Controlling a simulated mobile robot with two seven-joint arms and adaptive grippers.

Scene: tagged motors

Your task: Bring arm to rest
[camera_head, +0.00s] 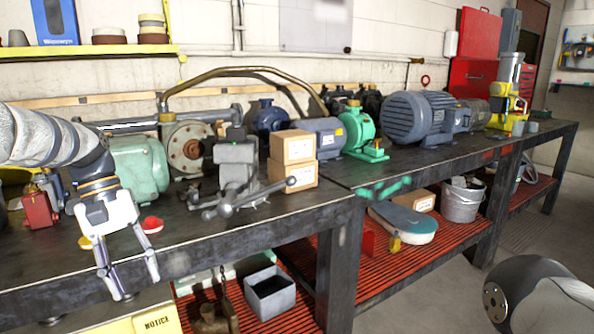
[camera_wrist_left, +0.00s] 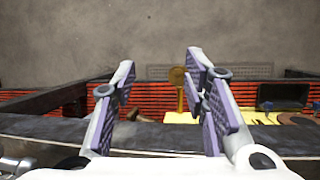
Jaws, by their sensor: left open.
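My left arm comes in from the left in the head view. Its gripper (camera_head: 137,284) points down in front of the workbench edge (camera_head: 215,240), with the fingers spread and nothing between them. In the left wrist view the gripper (camera_wrist_left: 160,92) is open, with its two purple-padded fingers apart. The bench edge, the red lower shelf and the grey floor show beyond the fingers. My right gripper is not seen; only a dark, rounded link of what looks like my right arm shows at the bottom right of the head view.
Motors stand along the bench, among them a green motor (camera_head: 139,167) and a large grey motor (camera_head: 420,115). The lower shelf holds a grey bin (camera_head: 270,293) and a bucket (camera_head: 462,200). Floor at right is clear.

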